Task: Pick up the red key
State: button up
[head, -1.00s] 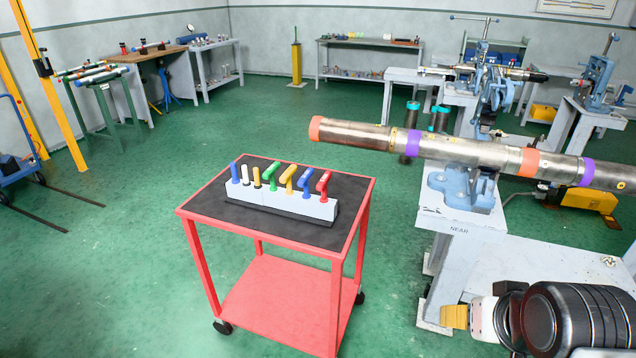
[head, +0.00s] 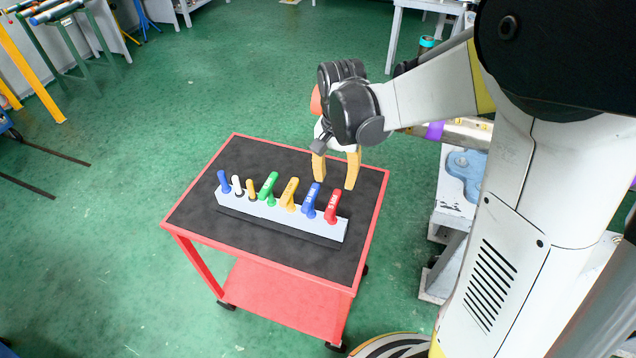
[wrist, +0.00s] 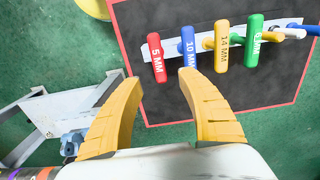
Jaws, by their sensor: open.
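The red key (head: 332,205) stands at the right end of a white key rack (head: 280,213) on the cart, with a blue key (head: 311,197) beside it. In the wrist view the red key (wrist: 157,57) is marked "5 MM" and lies beyond the fingertips, roughly between them in the picture. My gripper (head: 335,175) is open and empty, with its yellow fingers above the back right part of the cart, behind and above the red key. In the wrist view my gripper (wrist: 160,85) shows its two fingers apart. Nothing touches the red key except the rack.
The rack also holds a yellow key (head: 290,192), a green key (head: 267,186) and several smaller tools at its left. The cart (head: 181,232) has a black top and red rim. A workbench with a vise (head: 463,172) stands close on the right. Open floor lies left.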

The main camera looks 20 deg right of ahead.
aim_at(333, 202)
jog(key=f, duration=0.3)
jog(key=shift+s+b, duration=0.25)
jog(key=shift+b, duration=0.15)
jog(key=shift+s+a+f+b, duration=0.1)
jog(key=shift+f+b, duration=0.3)
jog(key=shift+f, duration=0.55)
jog(key=shift+s+a+f+b, duration=0.15)
jog(key=shift+f+b, duration=0.2)
jog(key=shift+f, duration=0.6)
jog(key=shift+s+a+f+b, duration=0.1)
jog(key=shift+f+b, duration=0.3)
jog(key=shift+f, duration=0.55)
jog(key=shift+f+b, duration=0.25)
jog(key=shift+b, duration=0.05)
jog(key=shift+c, duration=0.4)
grip_shut()
